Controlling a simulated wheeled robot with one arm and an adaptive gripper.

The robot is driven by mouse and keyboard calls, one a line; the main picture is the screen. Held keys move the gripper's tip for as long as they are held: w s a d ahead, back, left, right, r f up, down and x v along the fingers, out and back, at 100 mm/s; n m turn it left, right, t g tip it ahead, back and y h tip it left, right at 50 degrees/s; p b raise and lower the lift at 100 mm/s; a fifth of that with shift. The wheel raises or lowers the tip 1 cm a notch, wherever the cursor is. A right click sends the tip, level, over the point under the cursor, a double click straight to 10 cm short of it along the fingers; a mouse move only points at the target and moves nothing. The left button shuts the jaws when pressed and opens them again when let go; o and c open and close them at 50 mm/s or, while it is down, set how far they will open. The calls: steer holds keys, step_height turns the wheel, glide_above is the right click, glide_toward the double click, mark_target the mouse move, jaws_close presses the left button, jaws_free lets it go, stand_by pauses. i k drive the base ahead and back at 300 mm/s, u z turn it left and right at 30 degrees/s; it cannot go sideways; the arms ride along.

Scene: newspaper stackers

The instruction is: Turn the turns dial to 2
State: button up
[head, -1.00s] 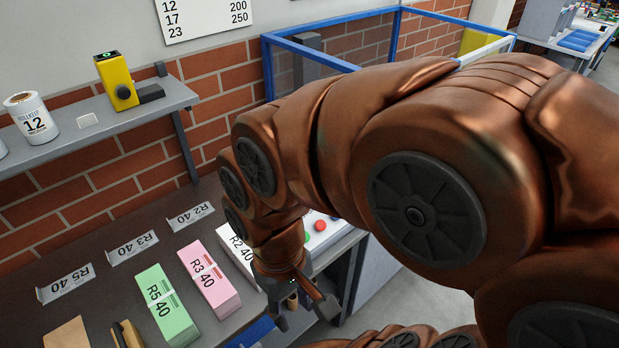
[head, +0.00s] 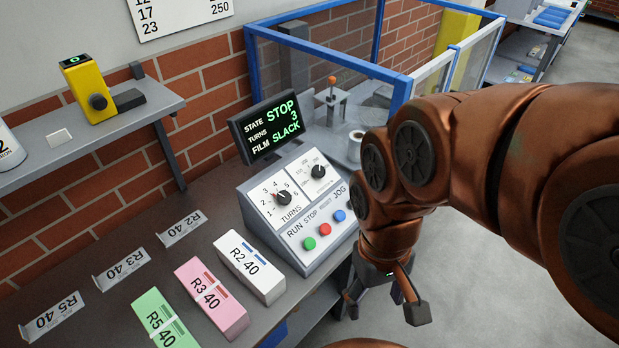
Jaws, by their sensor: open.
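The turns dial (head: 283,198) is a black knob on a white plate on the sloped grey control box (head: 262,240). The display (head: 273,127) above reads STATE STOP, TURNS 3, FILM SLACK. My gripper (head: 384,305) points down, open and empty, to the right of the control box and lower in the picture, apart from the dial. Nothing covers the dial.
A second black knob (head: 318,171) sits right of the turns dial. Green (head: 310,243), red (head: 325,229) and blue (head: 340,215) buttons line the box front. A white R2 40 bundle (head: 250,267) lies left of it. A blue-framed enclosure (head: 335,64) stands behind.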

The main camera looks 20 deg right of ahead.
mark_target(284, 199)
steer(key=u, duration=1)
steer(key=k, duration=0.6)
steer(key=u, duration=0.6)
